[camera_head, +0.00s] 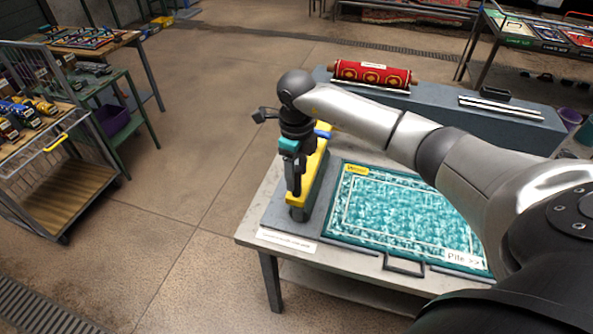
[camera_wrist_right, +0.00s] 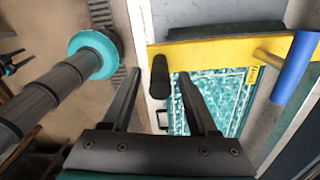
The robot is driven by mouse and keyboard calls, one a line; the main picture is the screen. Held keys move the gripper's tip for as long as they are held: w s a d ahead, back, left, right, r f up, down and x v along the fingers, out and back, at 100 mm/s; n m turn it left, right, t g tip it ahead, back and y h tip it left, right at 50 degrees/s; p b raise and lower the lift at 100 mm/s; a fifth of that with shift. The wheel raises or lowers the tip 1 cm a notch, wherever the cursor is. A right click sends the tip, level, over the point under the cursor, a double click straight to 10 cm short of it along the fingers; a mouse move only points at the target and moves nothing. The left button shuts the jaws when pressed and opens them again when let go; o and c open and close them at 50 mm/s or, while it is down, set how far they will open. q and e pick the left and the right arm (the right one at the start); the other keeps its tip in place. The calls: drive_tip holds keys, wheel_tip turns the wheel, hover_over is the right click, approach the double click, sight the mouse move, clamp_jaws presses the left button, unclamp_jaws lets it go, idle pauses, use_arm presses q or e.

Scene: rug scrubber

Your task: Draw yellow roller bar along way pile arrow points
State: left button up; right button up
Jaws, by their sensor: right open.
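The yellow roller bar (camera_head: 317,170) lies along the left end of the teal rug (camera_head: 400,213). It crosses the top of the right wrist view (camera_wrist_right: 215,52), with a dark grip (camera_wrist_right: 160,76) and a blue grip (camera_wrist_right: 296,66) on it. The rug's white "Pile >>" label (camera_head: 463,258) is at its lower right corner, arrows pointing right. My right gripper (camera_head: 297,203) points down at the bar's near end. In the right wrist view its open fingers (camera_wrist_right: 159,78) appear on either side of the dark grip, without visible contact.
The rug lies on a pale table (camera_head: 250,232) with dark handles at its front edge. A grey bench (camera_head: 440,105) behind bears a red rolled rug (camera_head: 372,75). A wooden cart (camera_head: 50,185) stands left. Open floor separates cart and table.

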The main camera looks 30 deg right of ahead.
drive_tip(key=shift+f, duration=0.1)
clamp_jaws()
idle(0.5)
idle(0.9)
